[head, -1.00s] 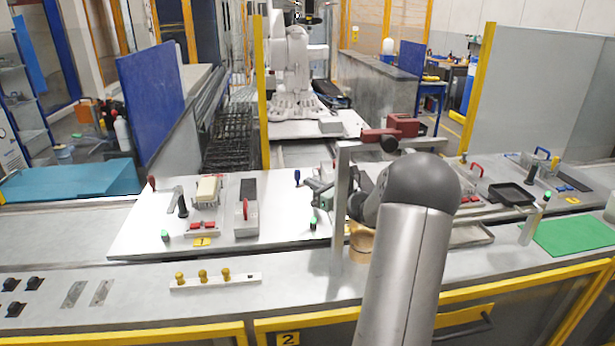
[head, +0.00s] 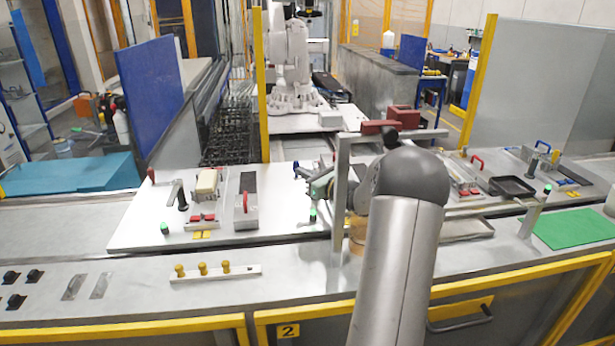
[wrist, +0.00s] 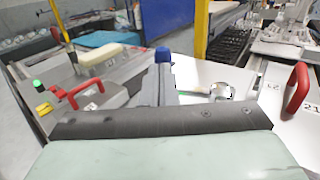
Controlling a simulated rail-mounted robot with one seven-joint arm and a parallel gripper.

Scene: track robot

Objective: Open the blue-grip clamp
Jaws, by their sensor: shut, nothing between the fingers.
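In the head view a small blue tip (head: 296,165) shows at the left of my gripper (head: 318,186), above the white panel. My gripper is shut and empty, close to the lever. I cannot tell whether it touches it. My arm and a grey upright post hide part of this area in the head view.
A grey frame post (head: 341,200) rises beside my arm. A red hoop handle (wrist: 297,90) is at the right in the wrist view.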

